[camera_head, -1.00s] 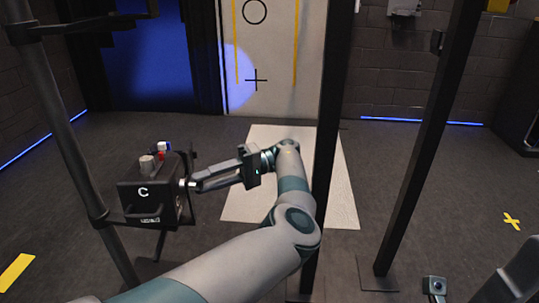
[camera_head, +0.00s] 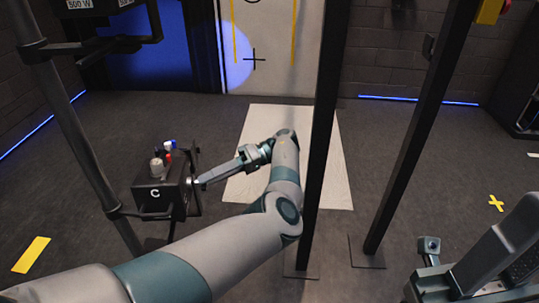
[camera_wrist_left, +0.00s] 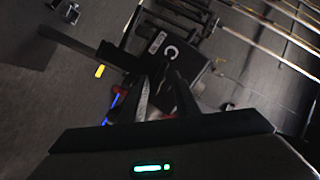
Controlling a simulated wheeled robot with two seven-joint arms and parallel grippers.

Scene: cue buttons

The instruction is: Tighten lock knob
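A black lamp box marked C (camera_head: 155,193) hangs on a stand at the left, with a grey knob and small red and blue parts on top. It also shows in the left wrist view (camera_wrist_left: 160,47). My left gripper (camera_head: 198,182) points at the box's right side, fingertips at or very near it. The lock knob there is mostly hidden by the fingers. In the left wrist view, the two fingers (camera_wrist_left: 162,80) stand with a narrow dark gap between them; whether they press on the knob is unclear. My right gripper (camera_head: 430,262) is low at the right, its fingers unclear.
A dark stand pole (camera_head: 75,150) carries the box, with another fixture (camera_head: 105,8) above. Two dark uprights (camera_head: 325,130) (camera_head: 420,130) stand near my left arm and to the right. A pale mat (camera_head: 325,180) lies on the floor. Floor between the uprights is open.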

